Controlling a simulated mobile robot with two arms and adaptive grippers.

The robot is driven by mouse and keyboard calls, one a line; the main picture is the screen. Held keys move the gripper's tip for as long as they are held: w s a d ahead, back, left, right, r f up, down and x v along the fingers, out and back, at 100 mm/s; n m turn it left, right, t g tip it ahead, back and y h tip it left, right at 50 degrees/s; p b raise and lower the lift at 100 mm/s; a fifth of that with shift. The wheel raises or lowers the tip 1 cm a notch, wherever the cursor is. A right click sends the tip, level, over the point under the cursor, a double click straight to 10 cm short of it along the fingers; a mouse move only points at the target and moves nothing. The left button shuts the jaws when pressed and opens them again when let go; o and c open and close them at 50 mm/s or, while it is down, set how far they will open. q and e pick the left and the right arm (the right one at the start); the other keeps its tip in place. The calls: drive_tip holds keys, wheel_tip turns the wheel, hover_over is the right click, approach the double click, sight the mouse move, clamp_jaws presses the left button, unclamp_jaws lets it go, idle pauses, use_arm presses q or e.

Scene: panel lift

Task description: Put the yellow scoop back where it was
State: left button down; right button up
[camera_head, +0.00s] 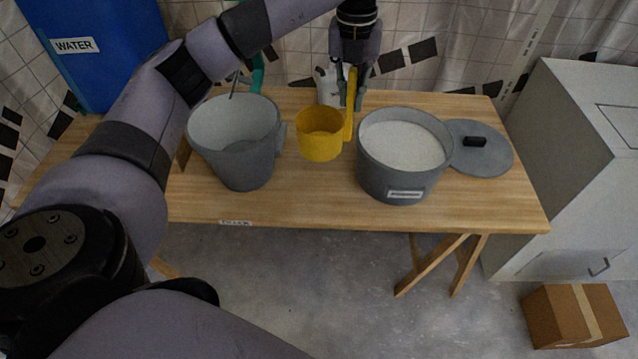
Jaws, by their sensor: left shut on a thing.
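The yellow scoop (320,146) is a round cup with an upright handle. It is between the two grey containers, near the middle of the wooden table (300,207). My left gripper (352,98) comes down from above and is shut on the scoop's handle. I cannot tell whether the scoop's bottom touches the table. The inside of the cup looks yellow, with no contents that I can make out. My right gripper is not in view.
A grey bucket (240,160) stands left of the scoop. A grey tub (390,180) of white powder stands right of it, with a grey lid (484,158) beside it. A white object (326,84) is behind the scoop. A blue WATER container (110,65) is at the back left.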

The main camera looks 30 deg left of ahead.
use_arm(q)
drive_tip(key=shift+w+a+f+n, duration=0.1)
drive_tip(key=shift+f+n, duration=0.05)
drive_tip(key=shift+n, duration=0.25)
drive_tip(key=shift+f, duration=0.3)
wheel_tip(320, 180, down, 19)
drive_tip(key=p, duration=0.2)
drive_tip(key=shift+f, duration=0.3)
drive_tip(key=c, duration=1.6)
unclamp_jaws()
